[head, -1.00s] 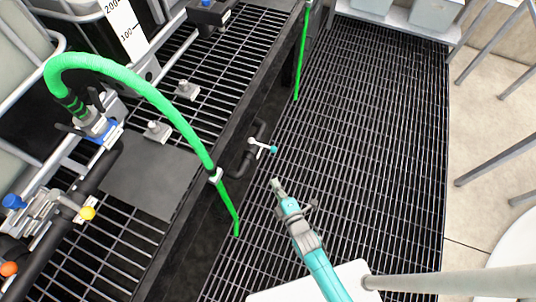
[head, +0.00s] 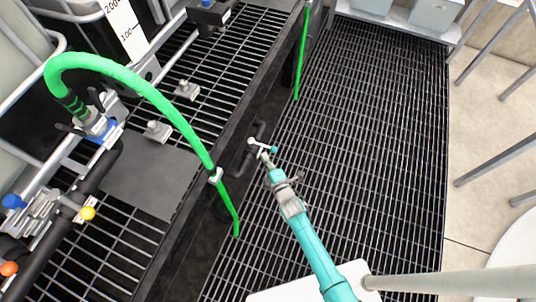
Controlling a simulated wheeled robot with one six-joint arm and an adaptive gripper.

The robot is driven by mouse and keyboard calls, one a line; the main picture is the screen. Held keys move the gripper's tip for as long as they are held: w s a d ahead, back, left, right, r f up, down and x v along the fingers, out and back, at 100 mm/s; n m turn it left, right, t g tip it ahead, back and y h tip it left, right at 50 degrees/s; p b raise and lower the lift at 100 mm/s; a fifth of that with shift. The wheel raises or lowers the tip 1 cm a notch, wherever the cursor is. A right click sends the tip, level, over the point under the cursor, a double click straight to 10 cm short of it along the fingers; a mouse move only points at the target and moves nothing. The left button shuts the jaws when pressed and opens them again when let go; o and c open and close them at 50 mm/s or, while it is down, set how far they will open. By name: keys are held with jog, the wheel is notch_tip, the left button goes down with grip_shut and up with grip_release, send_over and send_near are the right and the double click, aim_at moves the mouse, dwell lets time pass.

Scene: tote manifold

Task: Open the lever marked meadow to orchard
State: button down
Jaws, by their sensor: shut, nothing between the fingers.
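A small lever with a pale arm and a teal knob (head: 274,149) sits on a black pipe (head: 245,162) low on the side of the grated platform. My gripper (head: 264,156) is shut and empty. Its tip is right by the lever, just below it in the picture; I cannot tell whether they touch. Other levers with a blue knob (head: 13,201), a yellow knob (head: 88,213) and an orange knob (head: 9,268) are at the left. No lever marking is readable from here.
A green hose (head: 150,92) arches over the platform and hangs left of my arm. A second green hose (head: 302,55) hangs farther back. Dark floor grating (head: 370,130) lies open to the right. Grey bins (head: 435,15) stand on a shelf at the back.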

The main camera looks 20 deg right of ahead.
jog(key=shift+w+d+f, duration=0.2)
jog(key=shift+w+d, duration=0.45)
jog(key=shift+w, duration=0.2)
